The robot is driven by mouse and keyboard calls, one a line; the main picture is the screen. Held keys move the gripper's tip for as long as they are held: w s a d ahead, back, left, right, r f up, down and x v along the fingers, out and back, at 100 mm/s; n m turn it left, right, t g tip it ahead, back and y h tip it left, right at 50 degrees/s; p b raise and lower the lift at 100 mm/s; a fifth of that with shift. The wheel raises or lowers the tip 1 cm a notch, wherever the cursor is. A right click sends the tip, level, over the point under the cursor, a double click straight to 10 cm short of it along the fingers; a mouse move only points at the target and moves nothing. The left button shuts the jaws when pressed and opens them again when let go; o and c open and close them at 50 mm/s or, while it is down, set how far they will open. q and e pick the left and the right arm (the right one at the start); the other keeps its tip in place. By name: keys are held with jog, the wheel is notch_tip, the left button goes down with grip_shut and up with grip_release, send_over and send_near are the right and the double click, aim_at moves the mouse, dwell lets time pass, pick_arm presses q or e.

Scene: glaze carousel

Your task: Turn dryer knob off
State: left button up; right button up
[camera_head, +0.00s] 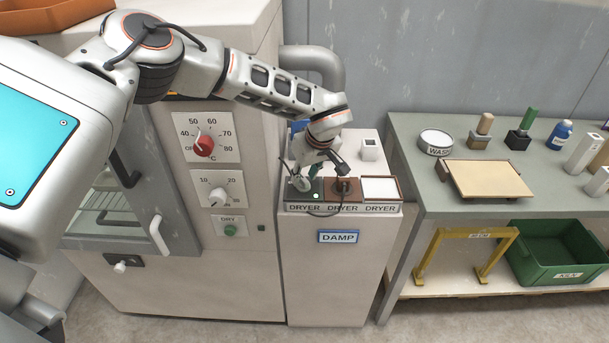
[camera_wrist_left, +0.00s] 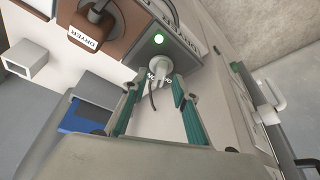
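The dryer knob (camera_wrist_left: 160,69) is a pale round knob on a dark box labelled DRYER, with ON/OFF lettering partly hidden beside it. My left gripper (camera_head: 316,174) reaches down over this box. In the left wrist view its green-padded fingers (camera_wrist_left: 156,88) are apart, with the knob just beyond and between the tips. I cannot tell whether they touch it. My right gripper is not in view.
A brown DRYER box (camera_head: 353,187) with a dark plug and a white-topped DRYER box (camera_head: 381,188) stand close right. A white square cup (camera_head: 369,149) is behind. A large oven (camera_head: 180,270) with a red knob (camera_head: 203,147) stands left; a grey worktable (camera_head: 450,208) is right.

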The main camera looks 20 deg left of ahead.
pick_arm(q)
jog(key=shift+w+a+f, duration=0.1)
jog(key=shift+f, duration=0.35)
grip_shut()
